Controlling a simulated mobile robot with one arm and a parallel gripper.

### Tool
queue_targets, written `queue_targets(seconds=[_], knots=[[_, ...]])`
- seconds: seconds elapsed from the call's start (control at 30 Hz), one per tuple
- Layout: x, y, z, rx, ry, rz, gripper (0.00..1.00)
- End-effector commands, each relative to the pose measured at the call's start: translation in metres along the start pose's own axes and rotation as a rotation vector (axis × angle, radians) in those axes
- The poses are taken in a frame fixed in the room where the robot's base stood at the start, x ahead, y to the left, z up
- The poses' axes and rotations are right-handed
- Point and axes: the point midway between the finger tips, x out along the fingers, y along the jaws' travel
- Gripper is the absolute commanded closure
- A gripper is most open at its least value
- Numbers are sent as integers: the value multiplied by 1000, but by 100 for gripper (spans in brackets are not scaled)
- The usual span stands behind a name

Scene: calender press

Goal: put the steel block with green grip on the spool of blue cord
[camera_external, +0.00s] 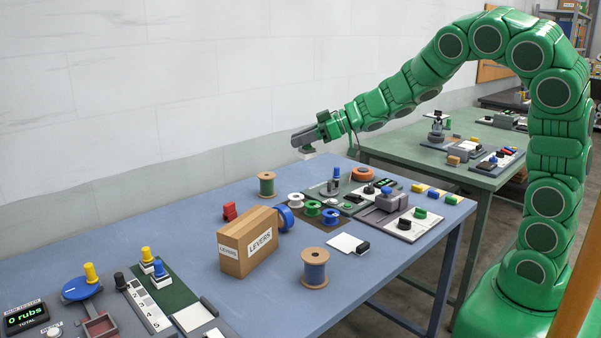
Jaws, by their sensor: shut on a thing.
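My gripper (303,140) is high above the back of the blue table, reaching left from the arm. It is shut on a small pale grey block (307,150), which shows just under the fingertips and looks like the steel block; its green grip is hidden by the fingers. A wooden spool wound with blue cord (315,272) stands upright on the table near the front edge, well below and in front of my gripper. Its top flange is bare.
A cardboard box marked LEVERS (248,242) stands left of the spool. A spool of green cord (267,186) stands behind it. A white card with a black-handled piece (349,243) lies right of the blue-cord spool. Small reels and fixtures (388,201) crowd the right back.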

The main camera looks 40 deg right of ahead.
Motion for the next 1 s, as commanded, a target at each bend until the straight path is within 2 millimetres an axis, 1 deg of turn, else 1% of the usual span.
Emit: queue_targets(seconds=[0.1,0.27,0.47,0.6,0.67,0.7,0.8,0.9,1.0], knots=[[-5,-30,-4,-42,-2,-94,100],[-14,-73,0,-96,-2,-231,100],[-33,-128,14,-167,-3,-401,100],[-52,-166,31,-214,-4,-523,100],[-61,-182,38,-236,-3,-572,100],[-69,-193,43,-251,-2,-609,100],[-89,-217,56,-285,-2,-688,100],[-108,-238,68,-313,-2,-756,100],[-125,-255,77,-334,-1,-811,100]])
